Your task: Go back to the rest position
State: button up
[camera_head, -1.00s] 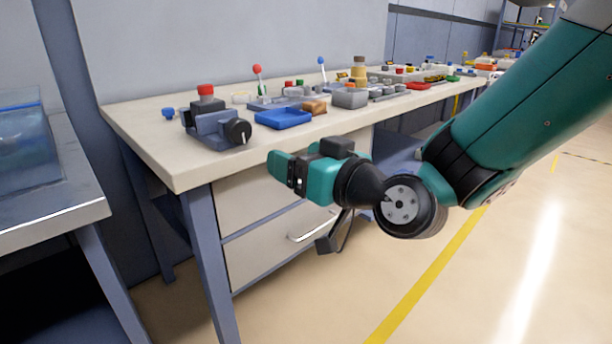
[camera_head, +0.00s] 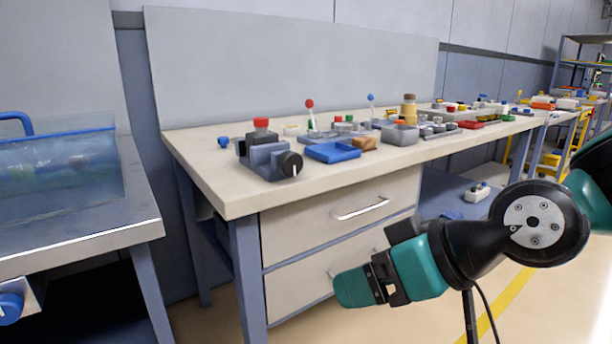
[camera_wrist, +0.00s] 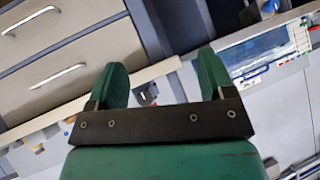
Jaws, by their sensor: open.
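My gripper (camera_head: 362,285) is in front of the drawers of the workbench in the head view, below the level of the tabletop, pointing left. In the wrist view its two green fingers (camera_wrist: 160,88) stand apart with nothing between them. It touches nothing that I can see. The workbench (camera_head: 225,187) has a pale top and two drawers (camera_head: 330,215) with metal handles.
On the workbench stand a grey fixture with a red cap and black knob (camera_head: 270,158), a blue tray (camera_head: 332,152), and several small parts. At left is a metal table (camera_head: 95,235) with a clear tank (camera_head: 60,165). Open floor with a yellow line (camera_head: 508,300) lies at right.

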jog(key=s+d+f+g+h, duration=0.1)
jog(key=s+d+g+h, duration=0.5)
jog(key=s, duration=0.5)
notch_tip(320, 180, up, 24)
jog(key=y+p, duration=0.1)
jog(key=p, duration=2.3)
jog(key=shift+w+d+m+t+y+p, duration=0.3)
jog(key=shift+w+d+t+y+p, duration=0.05)
jog(key=shift+d+t+y+p, duration=0.05)
